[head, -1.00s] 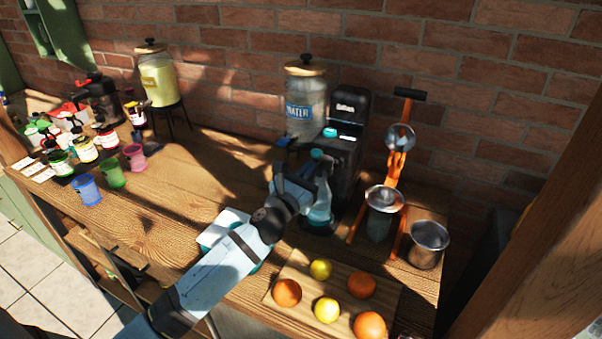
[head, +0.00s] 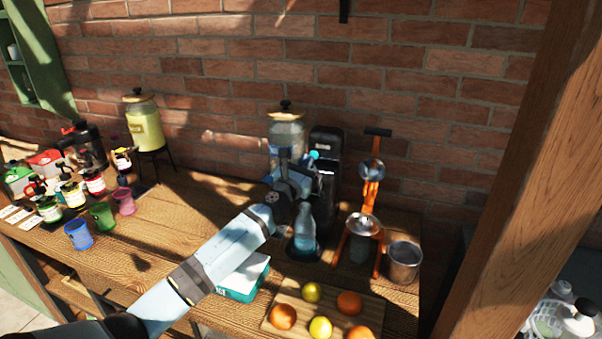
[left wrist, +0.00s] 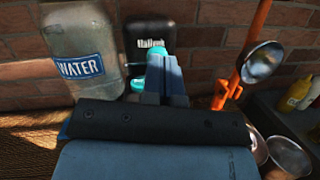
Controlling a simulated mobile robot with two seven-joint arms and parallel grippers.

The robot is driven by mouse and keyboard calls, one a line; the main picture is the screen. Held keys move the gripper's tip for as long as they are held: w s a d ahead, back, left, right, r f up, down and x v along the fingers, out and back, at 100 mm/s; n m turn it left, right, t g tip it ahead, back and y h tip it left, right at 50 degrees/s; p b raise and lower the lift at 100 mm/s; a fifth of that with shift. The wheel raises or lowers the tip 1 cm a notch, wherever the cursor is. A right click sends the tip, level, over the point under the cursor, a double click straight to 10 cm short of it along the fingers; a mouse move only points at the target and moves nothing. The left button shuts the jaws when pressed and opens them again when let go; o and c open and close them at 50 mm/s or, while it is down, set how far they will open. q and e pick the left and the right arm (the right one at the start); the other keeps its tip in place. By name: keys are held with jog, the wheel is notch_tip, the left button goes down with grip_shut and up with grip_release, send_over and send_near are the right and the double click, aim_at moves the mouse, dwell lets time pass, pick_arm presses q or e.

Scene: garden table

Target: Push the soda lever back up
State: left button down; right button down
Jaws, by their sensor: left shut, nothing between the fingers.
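The black soda machine (head: 326,168) stands against the brick wall; its front also shows in the left wrist view (left wrist: 152,38). Its teal lever tip (head: 314,154) shows near the machine's upper front. A bluish bottle (head: 304,232) stands upright at the machine's base. My left gripper (head: 291,168) is shut and empty, raised just left of the lever. In the left wrist view, the shut fingers (left wrist: 168,75) point at the machine and partly cover a teal part (left wrist: 154,60). I cannot tell whether they touch it. My right gripper is not in view.
A water dispenser (head: 285,135) stands close behind my gripper. An orange juice press (head: 370,185) and a metal cup (head: 404,262) stand to the right. A board (head: 370,312) of fruit and a teal-and-white box (head: 243,278) lie in front. Cups and bottles are at left.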

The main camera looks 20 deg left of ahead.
pick_arm(q)
jog(key=shift+w+r, duration=0.1)
jog(key=shift+w, duration=0.25)
jog(key=shift+w+a+r, duration=0.1)
jog(key=shift+a+r, duration=0.05)
jog(key=shift+r, duration=0.15)
jog(key=shift+w+f, duration=0.1)
jog(key=shift+w, duration=0.15)
